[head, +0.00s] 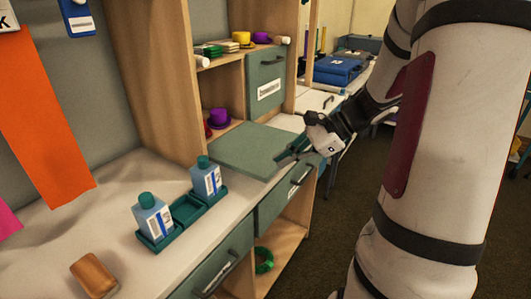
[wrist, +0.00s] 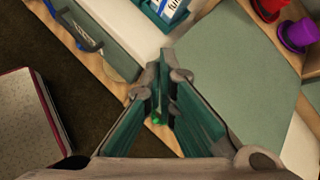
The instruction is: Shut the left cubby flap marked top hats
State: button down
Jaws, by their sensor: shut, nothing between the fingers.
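The left cubby flap (head: 243,150) is a grey-green panel, open and lying flat out from its cubby over the counter. Its label is not visible. It also fills the right of the wrist view (wrist: 245,70). In the cubby stand a purple top hat (head: 219,117) and a partly hidden red hat (head: 208,130); the purple hat (wrist: 298,35) shows in the wrist view too. My gripper (head: 284,157) is shut and empty at the flap's near right edge. In the wrist view its teal fingers (wrist: 162,70) meet beside the flap's edge; I cannot tell whether they touch it.
The right flap (head: 266,80), with handle and label, stands upright and shut. Hats and cloths lie on the shelf above. A teal tray (head: 188,210) with two blue bottles and a brown block (head: 94,275) sit on the counter. Drawers (head: 285,195) with handles are below.

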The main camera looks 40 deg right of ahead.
jog(key=d+f+m+t+h+b, duration=0.1)
jog(key=d+f+m+t+b, duration=0.15)
jog(key=d+f+m, duration=0.45)
jog(key=d+f+m+t+h+b, duration=0.1)
jog(key=d+f+m+t+b, duration=0.2)
jog(key=d, duration=0.8)
jog(key=shift+t, duration=0.25)
jog(key=x, duration=0.6)
jog(key=f+b+x, duration=0.1)
jog(key=x, duration=0.2)
jog(key=shift+a+f, duration=0.2)
jog(key=shift+a, duration=0.15)
jog(key=shift+s+r, duration=0.1)
jog(key=shift+r, duration=2.1)
